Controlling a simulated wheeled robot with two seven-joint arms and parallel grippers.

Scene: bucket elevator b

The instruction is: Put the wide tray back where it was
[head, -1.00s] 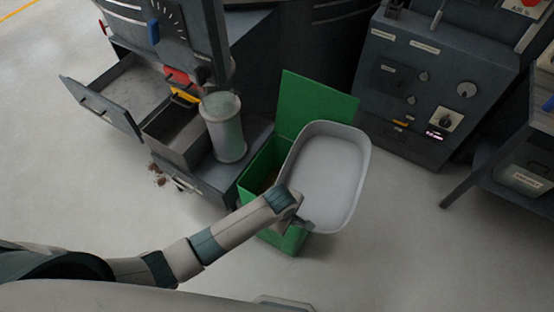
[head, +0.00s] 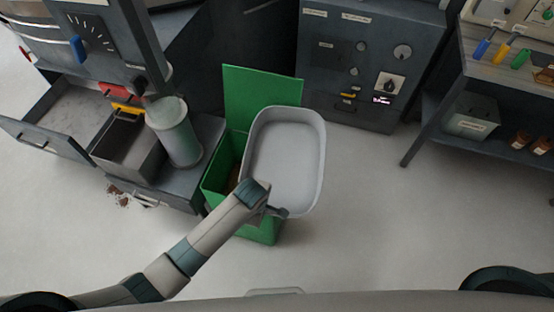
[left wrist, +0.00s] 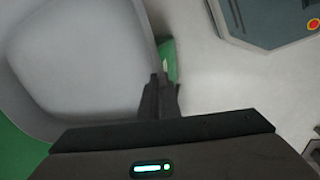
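The wide tray (head: 285,160) is pale grey with a raised rim and looks empty. In the head view it is held above and to the right of an open green bin (head: 226,170), hiding part of the bin. My left gripper (head: 277,211) is at the tray's near rim. In the left wrist view its fingers (left wrist: 160,92) are close together on the rim of the tray (left wrist: 75,60). My right gripper is not in view.
An open drawer (head: 50,115) and a grey box (head: 128,150) beside a cylinder (head: 174,135) are at left. Dark crumbs (head: 118,196) lie on the floor. A control cabinet (head: 365,60) stands behind, a shelved bench (head: 490,100) at right. The floor between is clear.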

